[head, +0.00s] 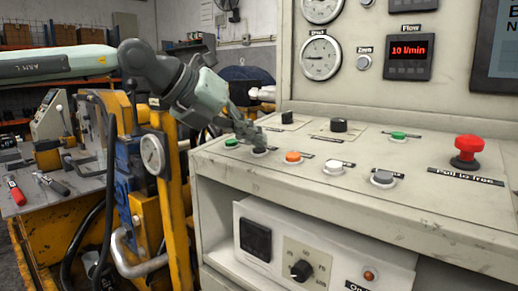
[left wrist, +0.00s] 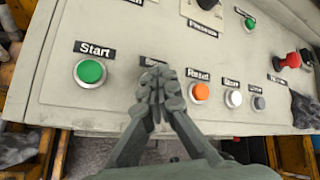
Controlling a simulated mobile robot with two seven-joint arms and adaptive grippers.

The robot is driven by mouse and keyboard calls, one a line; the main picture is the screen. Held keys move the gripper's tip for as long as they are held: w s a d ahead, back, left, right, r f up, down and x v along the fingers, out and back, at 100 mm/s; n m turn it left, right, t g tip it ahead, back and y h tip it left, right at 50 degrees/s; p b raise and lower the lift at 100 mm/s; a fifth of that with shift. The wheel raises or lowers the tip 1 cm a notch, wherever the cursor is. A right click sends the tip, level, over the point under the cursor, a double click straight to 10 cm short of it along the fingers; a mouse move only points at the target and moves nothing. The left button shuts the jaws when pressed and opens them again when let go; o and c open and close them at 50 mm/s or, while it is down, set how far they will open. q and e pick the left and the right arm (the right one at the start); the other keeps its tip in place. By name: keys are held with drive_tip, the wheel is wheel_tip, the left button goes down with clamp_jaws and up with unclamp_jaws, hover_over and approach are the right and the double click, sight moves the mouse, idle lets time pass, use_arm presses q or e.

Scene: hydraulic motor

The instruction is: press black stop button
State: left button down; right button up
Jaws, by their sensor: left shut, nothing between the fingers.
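The control panel (head: 330,165) has a row of round buttons. My left gripper (head: 255,143) comes in from the left with its fingers shut, pointing down at the spot between the green and orange buttons. In the left wrist view the shut fingertips (left wrist: 160,82) cover the place just below a partly hidden label (left wrist: 152,62) beginning with S. The stop button itself is mostly hidden behind the fingers, so I cannot tell its colour or whether the fingers touch it. My right gripper is not in view.
White (head: 333,168) and grey (head: 382,178) buttons follow, then a red mushroom button (head: 468,150). Black knobs (head: 338,126) stand behind. A yellow frame (head: 172,200) borders the panel's left.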

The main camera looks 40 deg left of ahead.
use_arm(q)
drive_tip(key=shift+r, duration=0.1)
drive_tip(key=shift+s+r+p, duration=0.15)
drive_tip(key=shift+r+p, duration=0.15)
drive_tip(key=shift+r, duration=0.35)
drive_tip(key=r+p, duration=0.1)
drive_tip(key=r, duration=0.2)
drive_tip(key=r+p, duration=0.1)
drive_tip(key=r, duration=0.1)
drive_tip(key=shift+s+p, duration=0.35)
drive_tip(key=shift+s, duration=0.05)
idle(0.8)
